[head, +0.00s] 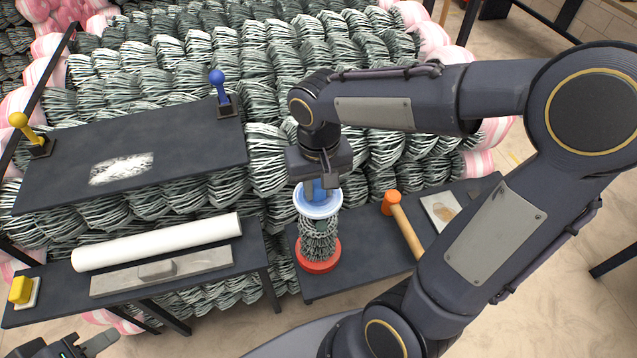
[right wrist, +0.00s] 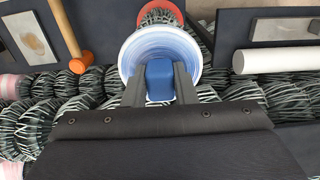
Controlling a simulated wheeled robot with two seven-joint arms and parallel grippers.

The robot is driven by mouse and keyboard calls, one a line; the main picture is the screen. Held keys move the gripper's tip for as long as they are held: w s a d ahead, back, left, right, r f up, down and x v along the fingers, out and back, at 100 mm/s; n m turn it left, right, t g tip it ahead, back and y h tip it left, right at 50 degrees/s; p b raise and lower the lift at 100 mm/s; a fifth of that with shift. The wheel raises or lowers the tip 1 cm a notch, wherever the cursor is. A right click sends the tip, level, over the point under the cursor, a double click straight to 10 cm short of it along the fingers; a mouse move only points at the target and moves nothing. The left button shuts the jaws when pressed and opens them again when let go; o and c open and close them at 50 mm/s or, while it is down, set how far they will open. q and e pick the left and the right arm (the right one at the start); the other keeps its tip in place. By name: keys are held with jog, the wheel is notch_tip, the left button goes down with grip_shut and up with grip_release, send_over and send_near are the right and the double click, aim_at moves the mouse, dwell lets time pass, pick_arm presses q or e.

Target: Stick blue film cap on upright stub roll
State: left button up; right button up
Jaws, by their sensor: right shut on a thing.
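The blue film cap (head: 318,210) is a round blue disc with a white rim and a blue block-shaped grip. My right gripper (head: 318,187) points down and is shut on that grip. In the right wrist view the cap (right wrist: 140,52) shows with its blue grip (right wrist: 160,80) between the two fingers. The stub roll (head: 318,240) is a bundle of grey-green wire mesh standing upright in a red base (head: 318,265). The cap is directly over its top and hides it; I cannot tell whether they touch. My left gripper (head: 88,345) is at the bottom left, away from the roll, partly cut off.
An orange-headed mallet (head: 392,203) and a small plate (head: 440,210) lie right of the roll. A white roll (head: 160,242) and a grey bar (head: 160,270) lie on the left bench. Blue (head: 218,85) and yellow (head: 22,125) levers stand behind. Stacked mesh rolls fill the back.

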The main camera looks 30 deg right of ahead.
jog(key=shift+f+b, duration=2.25)
jog(key=shift+f, duration=0.9)
jog(key=shift+f, duration=0.15)
jog(key=o, duration=1)
jog(key=shift+o, duration=0.2)
notch_tip(320, 180, up, 8)
jog(key=shift+f, duration=0.1)
jog(key=shift+s, duration=0.1)
